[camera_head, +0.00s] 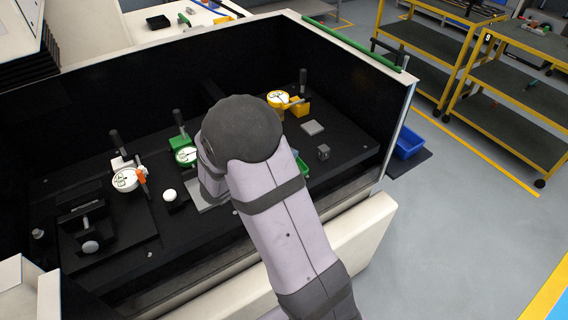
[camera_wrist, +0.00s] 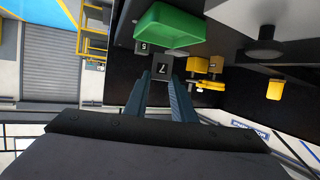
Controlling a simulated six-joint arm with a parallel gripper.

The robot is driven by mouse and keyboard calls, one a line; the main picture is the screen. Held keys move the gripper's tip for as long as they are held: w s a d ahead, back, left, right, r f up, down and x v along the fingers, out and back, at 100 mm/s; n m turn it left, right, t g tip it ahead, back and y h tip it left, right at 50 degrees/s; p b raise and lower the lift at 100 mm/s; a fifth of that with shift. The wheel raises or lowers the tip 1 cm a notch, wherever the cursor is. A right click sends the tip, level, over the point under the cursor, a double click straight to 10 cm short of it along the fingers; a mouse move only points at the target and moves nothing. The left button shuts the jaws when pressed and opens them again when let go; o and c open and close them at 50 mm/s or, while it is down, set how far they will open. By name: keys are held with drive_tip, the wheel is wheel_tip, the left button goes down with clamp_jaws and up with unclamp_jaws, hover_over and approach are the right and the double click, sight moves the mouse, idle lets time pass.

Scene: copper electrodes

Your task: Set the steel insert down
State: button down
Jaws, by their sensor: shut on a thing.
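The steel insert (camera_wrist: 163,67) shows in the wrist view as a small grey block with a white 7 on its face. My gripper (camera_wrist: 162,79) is shut on it, with the block at the tips of the two fingers. In the head view my own arm hides the gripper and the held insert. Whether the insert touches any surface below cannot be told.
A green tray (camera_wrist: 168,26) is near the insert, and a block marked 5 (camera_wrist: 142,47) lies beyond. In the head view a small grey cube (camera_head: 323,152) and grey plate (camera_head: 312,128) lie on the black bench floor.

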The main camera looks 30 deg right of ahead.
drive_tip(key=shift+f, duration=2)
drive_tip(key=shift+f, duration=0.15)
drive_tip(key=c, duration=1.5)
unclamp_jaws()
drive_tip(key=b+v, duration=0.1)
drive_tip(key=v, duration=1.1)
drive_tip(key=shift+b, duration=0.4)
